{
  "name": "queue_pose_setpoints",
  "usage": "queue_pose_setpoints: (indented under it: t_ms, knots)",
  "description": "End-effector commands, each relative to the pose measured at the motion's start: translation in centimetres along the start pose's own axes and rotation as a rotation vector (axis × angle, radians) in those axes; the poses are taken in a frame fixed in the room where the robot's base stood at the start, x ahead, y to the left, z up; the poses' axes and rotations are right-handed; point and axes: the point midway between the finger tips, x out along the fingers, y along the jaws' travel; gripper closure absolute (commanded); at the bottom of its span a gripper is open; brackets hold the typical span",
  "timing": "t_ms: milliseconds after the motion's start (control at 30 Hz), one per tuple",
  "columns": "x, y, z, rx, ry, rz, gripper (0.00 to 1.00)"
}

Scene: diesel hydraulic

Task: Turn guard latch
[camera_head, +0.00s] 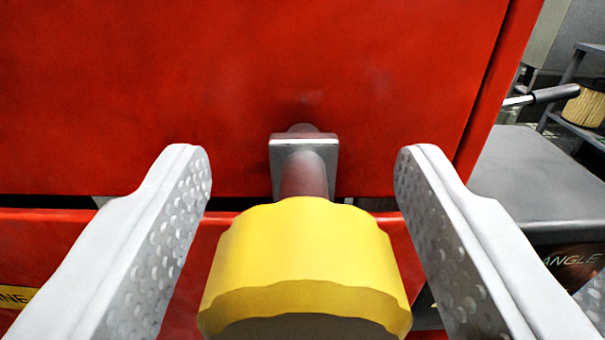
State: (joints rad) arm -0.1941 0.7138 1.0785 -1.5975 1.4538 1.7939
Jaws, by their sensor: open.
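The guard latch shows as a yellow scalloped knob (300,255) at the lower middle of the view. A reddish-grey shaft runs from it to a square metal plate (327,150) on a red panel (240,80). My gripper (302,165) is open, with one pale dimpled finger on each side of the knob. Gaps show between the upper part of the knob and both fingers. Lower down, the knob's sides come close to the fingers, and I cannot tell whether they touch. The knob's near face is cut off by the bottom edge.
A dark gap separates the red panel from a lower red panel (40,245) with a yellow label (16,297). At right are a grey surface (530,175), a black-handled lever (550,94) and a shelf with a yellowish cylinder (587,107).

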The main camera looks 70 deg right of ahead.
Motion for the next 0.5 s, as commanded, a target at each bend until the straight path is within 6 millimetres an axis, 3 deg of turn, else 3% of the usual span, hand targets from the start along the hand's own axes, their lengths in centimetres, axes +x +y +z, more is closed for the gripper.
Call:
queue_pose_setpoints:
  t_ms: [100, 333, 500]
  knots:
    - [-0.02, 0.00, 0.00, 0.000, 0.000, 0.000, 0.46]
    - [-0.03, 0.00, 0.00, 0.000, 0.000, 0.000, 0.89]
    - [-0.04, -0.01, -0.01, -0.005, 0.000, 0.000, 0.89]
